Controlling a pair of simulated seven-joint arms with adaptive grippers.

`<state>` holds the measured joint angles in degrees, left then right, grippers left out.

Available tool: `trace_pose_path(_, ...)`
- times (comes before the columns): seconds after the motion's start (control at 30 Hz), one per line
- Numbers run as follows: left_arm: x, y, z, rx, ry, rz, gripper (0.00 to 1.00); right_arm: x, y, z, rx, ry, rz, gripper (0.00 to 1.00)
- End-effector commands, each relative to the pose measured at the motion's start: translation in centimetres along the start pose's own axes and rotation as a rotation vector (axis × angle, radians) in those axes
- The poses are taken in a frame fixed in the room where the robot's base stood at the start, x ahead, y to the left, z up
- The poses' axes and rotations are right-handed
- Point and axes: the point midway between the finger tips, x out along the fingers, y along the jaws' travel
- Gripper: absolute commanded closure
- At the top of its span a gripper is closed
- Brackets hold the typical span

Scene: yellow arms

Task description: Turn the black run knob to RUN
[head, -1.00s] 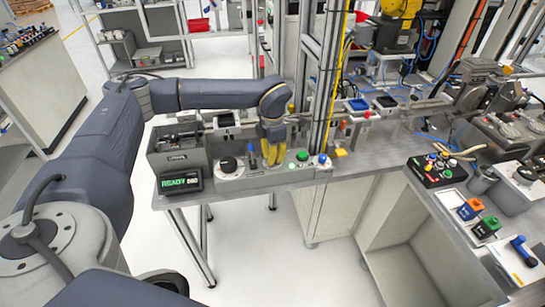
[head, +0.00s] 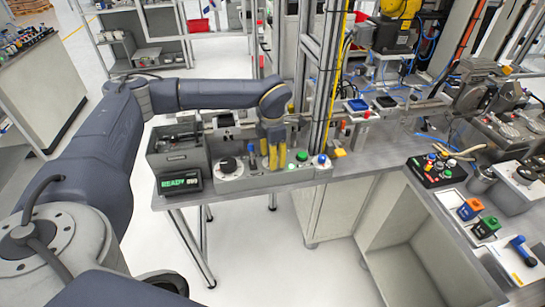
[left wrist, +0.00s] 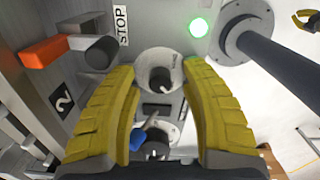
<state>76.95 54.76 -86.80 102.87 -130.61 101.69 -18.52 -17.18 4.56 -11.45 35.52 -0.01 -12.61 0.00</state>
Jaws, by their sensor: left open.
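A black knob (head: 228,163) on a pale round base sits on the grey control panel (head: 258,180), behind the display that reads READY (head: 180,182). My left gripper (head: 273,165) is just right of this knob in the head view, fingers pointing down and apart. In the left wrist view, its open yellow fingers (left wrist: 158,110) stand on either side of a dark-topped knob (left wrist: 158,80) on a pale round plate. I cannot tell whether this is the same black knob or whether the fingers touch it.
A lit green button (head: 302,156) and a blue-topped control (head: 321,159) are right of my left gripper. A blue-tipped lever (left wrist: 137,138) shows near the fingers in the left wrist view. An upright metal frame (head: 322,80) stands close behind.

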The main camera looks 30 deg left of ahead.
Motion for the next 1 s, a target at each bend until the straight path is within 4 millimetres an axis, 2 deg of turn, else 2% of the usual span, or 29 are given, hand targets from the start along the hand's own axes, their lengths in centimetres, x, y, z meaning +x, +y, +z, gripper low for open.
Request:
trace_pose_path(0.13,-0.4,0.0,0.0,0.0,-0.001,0.0,0.55,0.0,0.0,0.0,0.0,0.0,0.0,1.0)
trace_pose_path(0.23,-1.3,0.1,0.1,0.0,-0.003,0.001,0.55,0.0,0.0,0.0,0.0,0.0,0.0,1.0)
trace_pose_path(0.7,-9.1,0.1,0.0,0.0,-0.002,0.002,0.55,0.0,0.0,0.0,0.0,0.0,0.0,1.0)
trace_pose_path(1.0,-11.7,0.0,0.0,0.0,0.0,0.0,0.55,0.0,0.0,0.0,0.0,0.0,0.0,1.0)
